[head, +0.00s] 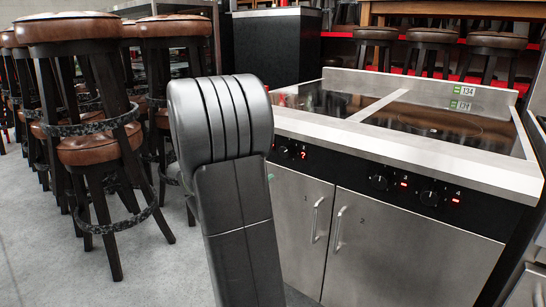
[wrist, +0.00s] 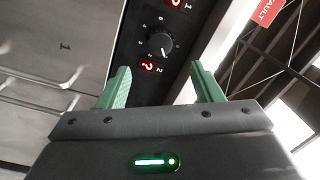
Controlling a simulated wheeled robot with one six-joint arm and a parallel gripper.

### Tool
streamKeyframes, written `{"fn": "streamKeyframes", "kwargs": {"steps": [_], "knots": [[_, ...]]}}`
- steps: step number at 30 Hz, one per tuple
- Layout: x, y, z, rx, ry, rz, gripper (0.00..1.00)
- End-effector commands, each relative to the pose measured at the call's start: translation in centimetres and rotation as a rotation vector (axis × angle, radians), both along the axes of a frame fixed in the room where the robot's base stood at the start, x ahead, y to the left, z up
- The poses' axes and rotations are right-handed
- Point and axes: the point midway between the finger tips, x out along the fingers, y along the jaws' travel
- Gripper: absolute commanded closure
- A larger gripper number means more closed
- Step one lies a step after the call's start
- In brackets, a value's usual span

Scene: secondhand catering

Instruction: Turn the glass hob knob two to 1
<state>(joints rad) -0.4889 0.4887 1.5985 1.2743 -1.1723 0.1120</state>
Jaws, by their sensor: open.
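The glass hob (head: 425,120) has a steel rim and a black front panel (head: 335,170) with several knobs. In the wrist view, knob two (wrist: 160,45) is a round black knob on that panel, with small white digits around it. Its pale pointer mark faces the lower right of the picture. A red lit display (wrist: 148,67) beside the printed 2 seems to show a question mark. My gripper (wrist: 158,68) is open, its green fingers apart on either side of the knob in the picture; no contact shows.
Two further knobs (head: 378,182) (head: 430,197) sit to the right on the panel. Steel cupboard doors with handles (head: 316,220) are below. Bar stools (head: 95,130) crowd the left. Grey floor (head: 150,265) lies bare at the lower left.

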Motion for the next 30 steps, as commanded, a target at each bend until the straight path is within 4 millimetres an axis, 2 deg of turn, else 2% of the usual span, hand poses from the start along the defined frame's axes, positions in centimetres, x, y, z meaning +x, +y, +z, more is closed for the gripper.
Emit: {"fn": "streamKeyframes", "kwargs": {"steps": [6,13,23,30], "knots": [[-2.5,1.7,0.0,0.000,0.000,0.002,0.41],[-3.2,2.1,-0.2,0.000,0.000,0.000,0.41],[-2.8,1.8,-0.2,0.001,0.000,-0.001,0.41],[-0.1,0.0,-0.2,0.000,-0.002,-0.005,0.41]]}}
